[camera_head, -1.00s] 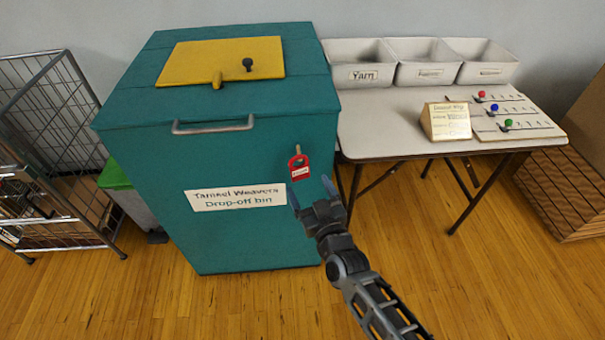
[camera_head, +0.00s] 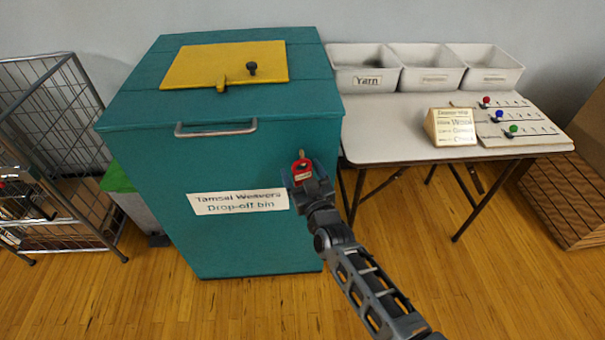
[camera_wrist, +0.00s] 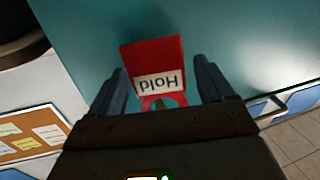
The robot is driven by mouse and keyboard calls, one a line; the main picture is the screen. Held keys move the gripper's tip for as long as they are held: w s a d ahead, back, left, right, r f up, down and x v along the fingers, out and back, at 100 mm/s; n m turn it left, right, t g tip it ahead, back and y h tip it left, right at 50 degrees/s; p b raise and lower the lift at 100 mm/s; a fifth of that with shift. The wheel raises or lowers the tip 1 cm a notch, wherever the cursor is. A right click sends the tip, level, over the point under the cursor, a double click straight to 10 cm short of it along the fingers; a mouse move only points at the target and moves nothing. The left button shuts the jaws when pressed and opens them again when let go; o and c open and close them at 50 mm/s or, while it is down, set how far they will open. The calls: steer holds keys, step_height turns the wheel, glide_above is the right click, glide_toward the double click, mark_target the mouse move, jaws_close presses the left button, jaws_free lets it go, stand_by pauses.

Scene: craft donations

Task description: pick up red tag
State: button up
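The red tag (camera_head: 302,166) hangs from a small peg on the front of the teal drop-off bin (camera_head: 240,165), near its right edge. In the wrist view the red tag (camera_wrist: 152,55) shows a white label reading "Hold", upside down. My gripper (camera_head: 303,175) is at the tag in the head view and hides its lower part. In the wrist view my gripper (camera_wrist: 162,68) is open, with one finger on each side of the tag. A gap shows at the right finger; the left finger is close to the tag's edge.
A folding table (camera_head: 385,140) right of the bin carries white bins (camera_head: 433,80), a sign (camera_head: 450,127) and a board with coloured knobs (camera_head: 520,130). A wire cart (camera_head: 60,150) stands at the left. Wooden floor (camera_head: 480,280) is clear at the front right.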

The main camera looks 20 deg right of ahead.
steer(key=c, duration=1)
steer(key=shift+r, duration=0.45)
steer(key=s, duration=0.6)
steer(key=s+a+p, duration=0.1)
steer(key=s, duration=0.5)
steer(key=s+p, duration=0.1)
steer(key=s, duration=0.5)
steer(key=shift+a+r, duration=0.15)
steer(key=shift+r, duration=0.15)
